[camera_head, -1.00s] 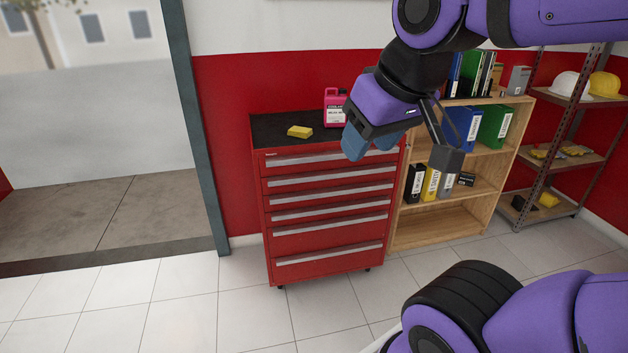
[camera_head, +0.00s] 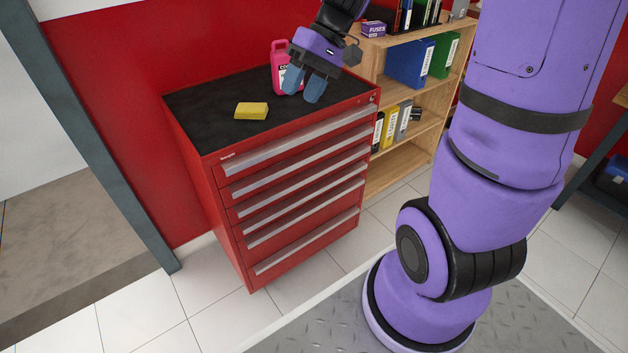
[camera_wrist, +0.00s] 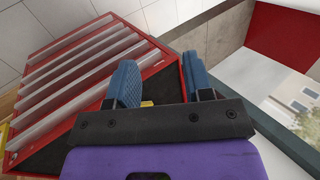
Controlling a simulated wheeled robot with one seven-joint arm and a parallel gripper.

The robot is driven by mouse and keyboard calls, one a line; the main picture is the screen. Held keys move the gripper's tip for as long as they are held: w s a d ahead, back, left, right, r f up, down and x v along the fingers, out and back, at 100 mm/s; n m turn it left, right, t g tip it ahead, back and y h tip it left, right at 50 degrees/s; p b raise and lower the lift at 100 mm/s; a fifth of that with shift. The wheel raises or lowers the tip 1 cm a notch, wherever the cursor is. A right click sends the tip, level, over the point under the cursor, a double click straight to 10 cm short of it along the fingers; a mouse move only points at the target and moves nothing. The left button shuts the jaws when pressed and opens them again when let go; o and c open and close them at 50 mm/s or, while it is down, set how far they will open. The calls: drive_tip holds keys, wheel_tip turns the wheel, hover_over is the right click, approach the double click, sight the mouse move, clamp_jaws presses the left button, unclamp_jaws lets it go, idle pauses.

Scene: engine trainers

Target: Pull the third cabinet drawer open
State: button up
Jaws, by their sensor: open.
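The red cabinet (camera_head: 220,181) stands against the red wall, and all its drawers look closed. The third drawer (camera_head: 300,187) from the top has a long pale handle strip across its front. In the wrist view the cabinet's drawer fronts (camera_wrist: 75,75) show at the left, tilted. My gripper (camera_head: 303,84) is open and empty, its two blue fingers apart. In the head view it appears over the back right of the cabinet top, above the drawer fronts. The wrist view shows the open fingers (camera_wrist: 163,85) with the cabinet top behind them.
A yellow sponge-like block (camera_head: 251,111) and a pink jug (camera_head: 281,66) stand on the black cabinet top (camera_head: 200,100). A wooden shelf (camera_head: 390,165) with binders stands right of the cabinet. The tiled floor before the drawers is clear.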

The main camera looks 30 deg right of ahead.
drive_tip(key=w+d+f+m+t+y, duration=0.1)
drive_tip(key=w+d+f+t+y, duration=0.2)
drive_tip(key=f, duration=0.4)
drive_tip(key=w+d+f+m+t+y, duration=0.1)
drive_tip(key=w+d+f+m+y, duration=0.1)
drive_tip(key=w+d+f, duration=0.4)
drive_tip(key=w+d+f+m+t+y, duration=0.1)
drive_tip(key=w+f+t+y, duration=0.15)
drive_tip(key=f, duration=0.55)
drive_tip(key=d+f+m+t, duration=0.4)
drive_tip(key=d+f+t, duration=0.1)
drive_tip(key=f, duration=0.7)
drive_tip(key=m+t+h, duration=0.5)
drive_tip(key=h, duration=0.2)
approach(312, 179)
drive_tip(key=x, duration=0.9)
drive_tip(key=shift+w+f, duration=0.1)
drive_tip(key=shift+w, duration=0.05)
clamp_jaws()
